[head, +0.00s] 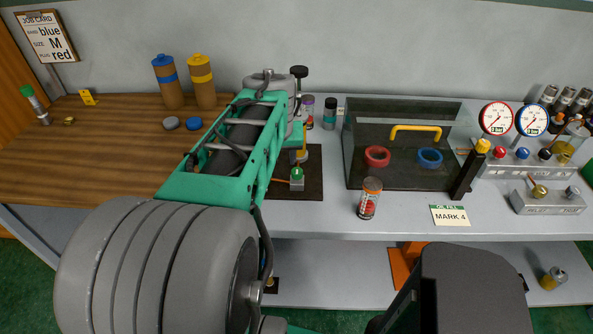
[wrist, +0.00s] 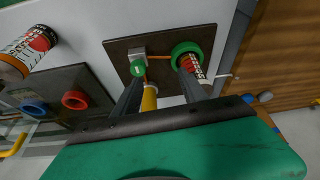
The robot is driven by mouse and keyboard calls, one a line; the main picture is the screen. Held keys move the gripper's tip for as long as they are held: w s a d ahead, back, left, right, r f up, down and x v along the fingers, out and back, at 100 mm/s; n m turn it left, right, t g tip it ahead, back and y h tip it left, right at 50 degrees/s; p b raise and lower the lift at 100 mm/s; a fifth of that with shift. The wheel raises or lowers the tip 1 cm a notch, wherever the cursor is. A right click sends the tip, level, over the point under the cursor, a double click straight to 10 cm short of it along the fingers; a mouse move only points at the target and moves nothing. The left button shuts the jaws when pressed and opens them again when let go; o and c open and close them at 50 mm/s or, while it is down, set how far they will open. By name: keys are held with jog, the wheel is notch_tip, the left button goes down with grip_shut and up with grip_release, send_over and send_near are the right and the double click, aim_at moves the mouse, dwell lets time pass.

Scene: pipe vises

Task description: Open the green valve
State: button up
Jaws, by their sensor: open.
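In the wrist view the green knob (wrist: 138,68) shows near the tip of the left finger. My gripper (wrist: 160,78) is open, with its two dark fingers apart over the plate. A yellow cylinder (wrist: 149,99) shows between the fingers. I cannot tell whether a finger touches the knob. My arm hides much of this area in the head view.
A green ring (wrist: 185,51) and a labelled can stand near the right fingertip.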

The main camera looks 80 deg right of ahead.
jog(key=m, duration=0.1)
send_near(297, 170)
jog(key=f, duration=0.1)
jog(key=x, duration=0.7)
jog(key=shift+w+d+f+p, duration=0.1)
jog(key=shift+d+f+p, duration=0.15)
jog(key=shift+d+p, duration=0.05)
grip_shut()
